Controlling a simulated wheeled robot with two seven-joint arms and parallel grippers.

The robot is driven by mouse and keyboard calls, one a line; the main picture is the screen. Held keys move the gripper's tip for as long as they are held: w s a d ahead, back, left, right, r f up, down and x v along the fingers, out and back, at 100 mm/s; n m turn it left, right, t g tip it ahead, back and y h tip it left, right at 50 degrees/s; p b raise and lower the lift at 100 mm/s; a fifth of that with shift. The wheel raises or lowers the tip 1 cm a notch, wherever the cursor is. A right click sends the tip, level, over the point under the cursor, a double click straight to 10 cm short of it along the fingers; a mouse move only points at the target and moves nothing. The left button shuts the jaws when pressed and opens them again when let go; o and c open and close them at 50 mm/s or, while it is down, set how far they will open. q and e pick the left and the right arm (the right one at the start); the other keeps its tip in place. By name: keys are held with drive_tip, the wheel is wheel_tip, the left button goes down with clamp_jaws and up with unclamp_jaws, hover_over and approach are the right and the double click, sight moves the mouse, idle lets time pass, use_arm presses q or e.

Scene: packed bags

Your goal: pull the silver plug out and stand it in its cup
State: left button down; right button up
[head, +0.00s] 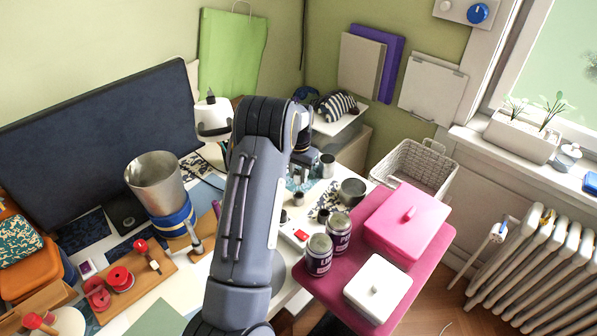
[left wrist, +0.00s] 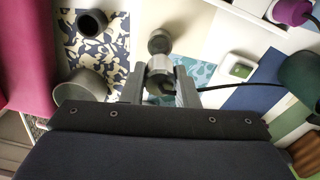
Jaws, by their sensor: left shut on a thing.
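My left gripper (left wrist: 159,76) has its two grey fingers closed on a silver piece with a rounded end, which looks like the silver plug (left wrist: 159,44). The plug lies between and beyond the fingertips in the left wrist view. I cannot tell whether it is still seated in anything. A dark round cup (left wrist: 92,22) and a larger grey cup (left wrist: 82,88) are left of the fingers; I cannot tell which is the plug's cup. In the head view my left arm covers much of the desk, and the plug cannot be made out there. My right gripper is not in view.
A patterned blue and cream sheet (left wrist: 112,52) lies under the cups. A pink table (head: 330,283) with tins and boxes stands at the front right. A metal bucket (head: 155,180) is left of my arm. A black cable (left wrist: 245,87) runs to the right.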

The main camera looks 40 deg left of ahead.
use_arm(q)
drive_tip(key=shift+f+b, duration=0.75)
drive_tip(key=shift+f, duration=0.7)
drive_tip(key=shift+f+b, duration=1.5)
drive_tip(key=shift+f, duration=0.45)
idle(0.4)
drive_tip(key=c, duration=1)
unclamp_jaws()
drive_tip(key=shift+c, duration=0.2)
wheel_tip(320, 180, up, 8)
drive_tip(key=shift+f+b, duration=0.1)
drive_tip(key=shift+b, duration=0.2)
drive_tip(key=shift+d+f, duration=0.1)
